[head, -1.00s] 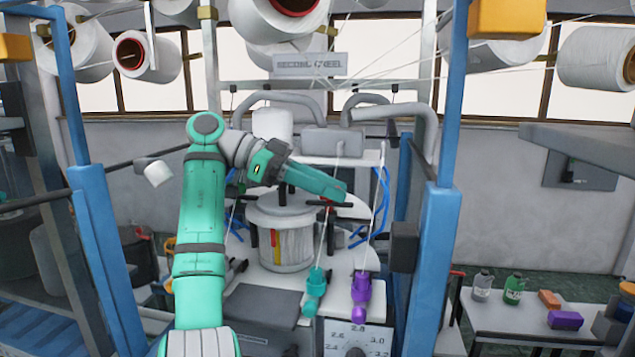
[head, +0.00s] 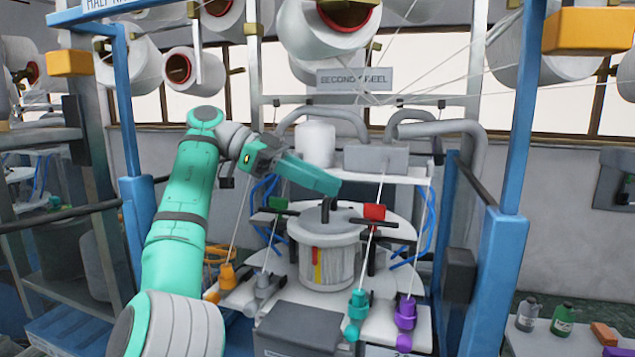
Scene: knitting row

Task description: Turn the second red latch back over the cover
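A red latch (head: 375,212) stands at the right rim of the round grey cover (head: 328,229) on the knitting drum (head: 326,262), its red face upright. A green latch (head: 278,203) is at the cover's left side. No second red latch shows clearly. My gripper (head: 337,189) reaches in from the left, above the cover, its tip a little left of and higher than the red latch. It appears apart from the latch. The fingers are seen from the side, so their opening is not clear.
A black knob (head: 325,207) rises from the cover's middle. Thin yarns run down to orange (head: 227,277), grey, teal (head: 357,305) and purple (head: 405,313) feeders around the drum. Blue posts (head: 507,225) flank the machine. A grey box (head: 305,330) sits in front.

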